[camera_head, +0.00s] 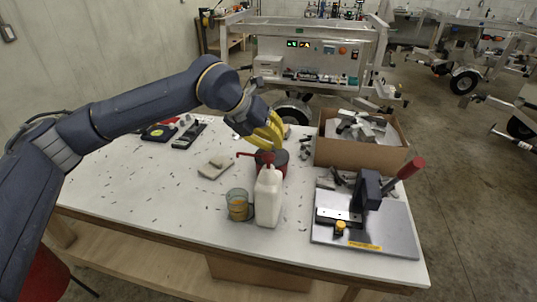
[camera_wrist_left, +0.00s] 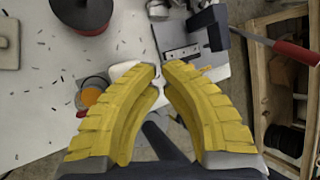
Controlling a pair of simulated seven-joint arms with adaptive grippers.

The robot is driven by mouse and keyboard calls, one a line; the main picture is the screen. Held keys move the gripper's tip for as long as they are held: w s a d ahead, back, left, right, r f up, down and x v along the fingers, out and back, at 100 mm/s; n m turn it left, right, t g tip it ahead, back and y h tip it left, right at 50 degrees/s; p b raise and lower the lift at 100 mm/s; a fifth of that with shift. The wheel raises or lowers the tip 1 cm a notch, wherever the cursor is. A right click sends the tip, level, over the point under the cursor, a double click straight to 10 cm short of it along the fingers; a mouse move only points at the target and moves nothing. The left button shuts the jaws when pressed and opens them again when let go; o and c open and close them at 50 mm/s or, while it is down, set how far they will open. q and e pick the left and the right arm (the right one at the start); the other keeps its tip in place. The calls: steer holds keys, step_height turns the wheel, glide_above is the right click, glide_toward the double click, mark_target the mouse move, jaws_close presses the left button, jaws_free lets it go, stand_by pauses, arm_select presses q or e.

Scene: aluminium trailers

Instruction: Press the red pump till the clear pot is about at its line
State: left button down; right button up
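A white bottle (camera_head: 268,200) with a red pump (camera_head: 262,157) stands upright near the table's front edge. The pump's spout points left. The clear pot (camera_head: 239,205) stands beside the bottle on its left, with amber liquid in its lower part; I cannot make out its line. The pot also shows in the left wrist view (camera_wrist_left: 92,96), left of the bottle's white body (camera_wrist_left: 128,69). My left gripper (camera_head: 270,143) is over the pump, its yellow fingertips together and empty; I cannot tell whether they touch the pump. My right gripper is out of view.
A dark-topped red tin (camera_head: 281,162) stands right behind the bottle. A metal plate with a red-handled press (camera_head: 372,195) lies to the right, and a cardboard box (camera_head: 362,150) of metal parts behind it. The table's left part is mostly clear.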

arm_select(q)
steer(key=shift+r, duration=0.15)
steer(key=shift+r, duration=2.45)
